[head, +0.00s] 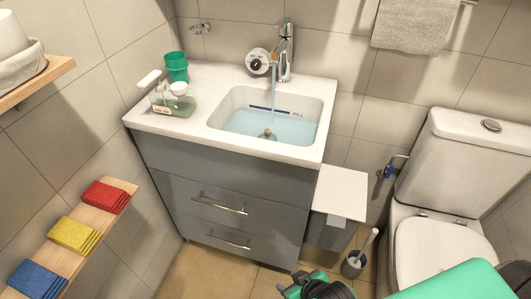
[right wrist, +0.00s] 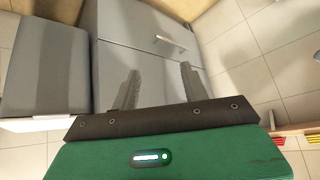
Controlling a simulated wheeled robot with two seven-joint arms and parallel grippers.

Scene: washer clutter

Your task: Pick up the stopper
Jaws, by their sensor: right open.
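The stopper (head: 267,132) appears as a small brownish knob under the water near the middle of the sink basin (head: 228,104). Its lower part is blurred by the water. My right gripper (right wrist: 158,80) is open, with its two dark fingers apart and nothing between them. In the head view, green and black parts of my right arm show at the bottom, low in front of the cabinet and well away from the sink. My left gripper is not in view.
Water runs from the faucet (head: 285,52) into the basin. A soap bottle (head: 178,105) and green cup (head: 177,67) stand on the counter's left. A grey bin (head: 330,232) stands right of the drawer cabinet (head: 226,195), near the toilet (head: 440,250). A shelf with folded cloths (head: 74,234) is at left.

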